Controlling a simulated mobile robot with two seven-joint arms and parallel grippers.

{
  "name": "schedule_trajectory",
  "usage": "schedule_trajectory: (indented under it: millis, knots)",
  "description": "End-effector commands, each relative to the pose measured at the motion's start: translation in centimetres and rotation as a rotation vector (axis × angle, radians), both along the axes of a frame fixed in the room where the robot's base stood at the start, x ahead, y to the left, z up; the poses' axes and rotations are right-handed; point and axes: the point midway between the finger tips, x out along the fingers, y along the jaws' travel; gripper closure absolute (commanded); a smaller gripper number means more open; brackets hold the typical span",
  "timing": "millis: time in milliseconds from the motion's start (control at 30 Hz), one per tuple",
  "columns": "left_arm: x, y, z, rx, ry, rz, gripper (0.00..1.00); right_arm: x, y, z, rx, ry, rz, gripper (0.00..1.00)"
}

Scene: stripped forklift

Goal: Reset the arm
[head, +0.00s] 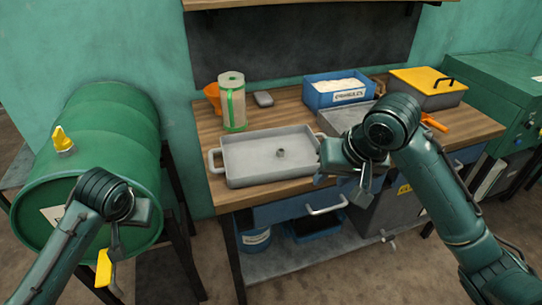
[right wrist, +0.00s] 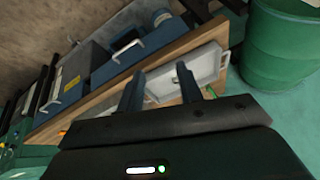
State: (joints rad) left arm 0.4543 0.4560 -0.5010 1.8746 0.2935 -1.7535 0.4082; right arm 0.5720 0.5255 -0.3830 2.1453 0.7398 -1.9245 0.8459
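My right arm reaches in from the right in the head view. Its gripper (head: 342,184) hangs at the front edge of the workbench, just right of the grey tray. In the right wrist view the two fingers of the right gripper (right wrist: 161,74) stand apart with nothing between them. My left arm comes in from the lower left, and its gripper (head: 116,242) points down in front of the green barrel (head: 110,130). The left fingers are small and partly hidden, so their opening is unclear.
The wooden workbench (head: 207,140) carries a grey tray (head: 255,155) with a small nut-like part, a paper roll (head: 232,102), a blue bin (head: 335,90) and a yellow-lidded box (head: 425,85). A drawer handle (head: 327,207) sticks out in front. A green machine (head: 500,90) stands right.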

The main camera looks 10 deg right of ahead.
Motion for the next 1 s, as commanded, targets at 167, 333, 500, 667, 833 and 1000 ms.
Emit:
schedule_trajectory:
  millis: [167,333,500,667,833,1000]
  knots:
    - [-0.1,-0.1,-0.2,-0.003,0.0,-0.003,0.64,0.0,0.1,-0.3,0.003,0.0,0.003,0.64]
    - [-1.3,-1.9,-3.6,-0.067,-0.022,-0.058,0.64,0.3,1.7,-4.0,0.063,-0.028,0.041,0.64]
    - [-4.6,-5.2,-9.6,-0.194,-0.106,-0.147,0.64,-0.3,3.9,-11.7,0.141,-0.139,0.094,0.64]
    - [-9.0,-7.2,-13.8,-0.282,-0.217,-0.193,0.64,-3.1,4.5,-18.8,0.125,-0.275,0.128,0.64]
    - [-14.4,-7.7,-16.4,-0.317,-0.337,-0.206,0.64,-8.6,4.1,-24.7,0.026,-0.4,0.177,0.64]
    - [-18.4,-7.4,-17.2,-0.306,-0.421,-0.21,0.64,-13.5,3.6,-27.5,-0.079,-0.479,0.236,0.64]
